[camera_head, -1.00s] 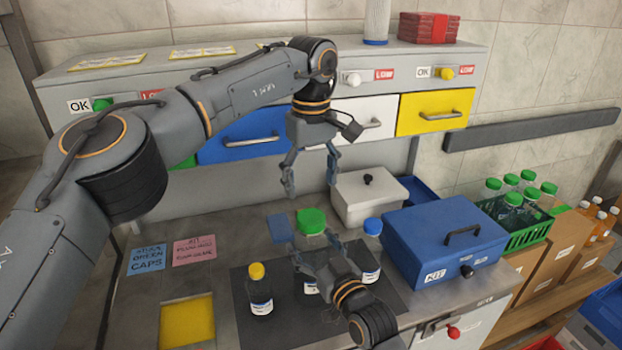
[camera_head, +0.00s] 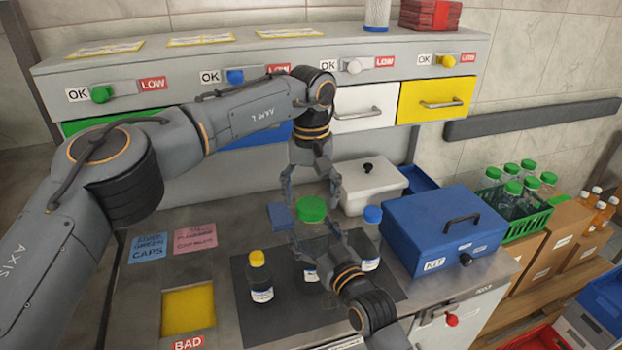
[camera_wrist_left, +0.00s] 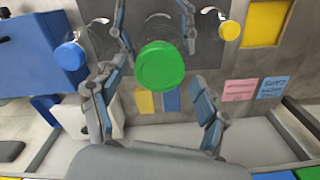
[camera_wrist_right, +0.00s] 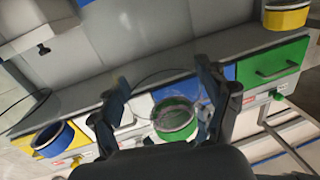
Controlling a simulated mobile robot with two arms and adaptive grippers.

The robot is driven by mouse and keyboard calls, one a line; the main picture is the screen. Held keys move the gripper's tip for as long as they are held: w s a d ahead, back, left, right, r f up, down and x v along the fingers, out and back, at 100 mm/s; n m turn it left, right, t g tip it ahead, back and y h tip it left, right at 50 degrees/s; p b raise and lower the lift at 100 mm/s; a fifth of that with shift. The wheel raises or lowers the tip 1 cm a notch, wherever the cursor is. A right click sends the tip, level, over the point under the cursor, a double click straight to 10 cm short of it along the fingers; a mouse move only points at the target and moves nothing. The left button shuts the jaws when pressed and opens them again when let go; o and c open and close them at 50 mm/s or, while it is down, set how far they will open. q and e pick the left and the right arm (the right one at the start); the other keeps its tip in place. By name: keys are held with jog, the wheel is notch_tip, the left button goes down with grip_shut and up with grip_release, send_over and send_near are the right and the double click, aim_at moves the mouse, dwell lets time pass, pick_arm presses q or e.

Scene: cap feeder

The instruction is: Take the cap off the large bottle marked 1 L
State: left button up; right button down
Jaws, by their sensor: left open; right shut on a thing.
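The large bottle (camera_head: 309,276) stands on the dark mat in the head view, between two smaller bottles; its marking is not readable. Its green cap (camera_head: 312,208) is on top, and also shows in the left wrist view (camera_wrist_left: 160,66). My left gripper (camera_head: 312,199) is open, pointing down just above the cap, its fingers to either side. In the left wrist view its fingers (camera_wrist_left: 155,108) are spread and empty. My right gripper (camera_head: 316,242) is shut on the large bottle's body below the cap. In the right wrist view the bottle's green cap (camera_wrist_right: 175,118) shows between the fingers.
A yellow-capped bottle (camera_head: 261,284) stands left and a blue-capped bottle (camera_head: 372,230) right of the large one. A blue kit box (camera_head: 430,240) and a white lidded box (camera_head: 365,188) stand close by. A green crate (camera_head: 525,228) of green-capped bottles is farther right.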

pick_arm(q)
jog(key=shift+f, duration=0.7)
